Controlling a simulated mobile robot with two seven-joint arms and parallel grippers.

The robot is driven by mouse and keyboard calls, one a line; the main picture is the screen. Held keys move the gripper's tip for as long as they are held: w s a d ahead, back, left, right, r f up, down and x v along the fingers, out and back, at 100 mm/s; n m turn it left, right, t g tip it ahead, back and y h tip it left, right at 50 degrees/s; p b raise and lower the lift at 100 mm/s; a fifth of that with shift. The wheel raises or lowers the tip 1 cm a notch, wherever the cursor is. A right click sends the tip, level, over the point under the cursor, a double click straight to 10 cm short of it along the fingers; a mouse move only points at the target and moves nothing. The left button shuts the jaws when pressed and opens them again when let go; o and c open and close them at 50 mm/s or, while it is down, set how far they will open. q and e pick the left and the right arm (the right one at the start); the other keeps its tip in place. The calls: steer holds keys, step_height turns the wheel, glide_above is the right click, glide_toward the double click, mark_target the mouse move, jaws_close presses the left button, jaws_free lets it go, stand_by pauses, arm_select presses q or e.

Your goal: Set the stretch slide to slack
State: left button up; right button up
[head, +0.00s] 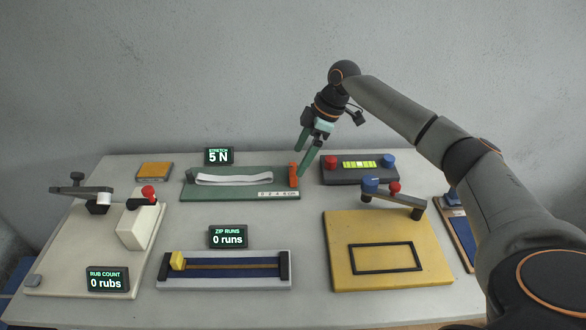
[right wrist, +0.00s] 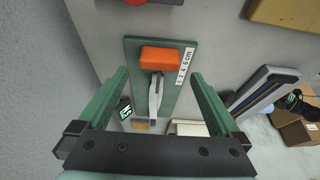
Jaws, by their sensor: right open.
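The stretch slide is an orange-red block (head: 294,176) at the right end of a green base (head: 228,194), near the high end of its printed scale (head: 278,195). A white band (head: 234,179) runs left from it. The stretch display (head: 218,157) reads 5 N. My right gripper (head: 301,162) is open, its green fingers pointing down at the slide. In the right wrist view the orange slide (right wrist: 160,57) lies between the finger lines, with a gap on both sides and no visible contact. My left gripper is not in view.
A dark box (head: 359,176) with red and blue knobs stands close right of the slide. A yellow board (head: 342,220) with a crank is in front of it. The zip track (head: 225,284) and rub stand (head: 60,240) are further forward and left.

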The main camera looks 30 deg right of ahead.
mark_target(293, 169)
steer(key=x, duration=0.5)
steer(key=shift+w+a+f, duration=0.15)
steer(key=shift+f, duration=0.2)
steer(key=shift+c, duration=0.4)
jaws_close()
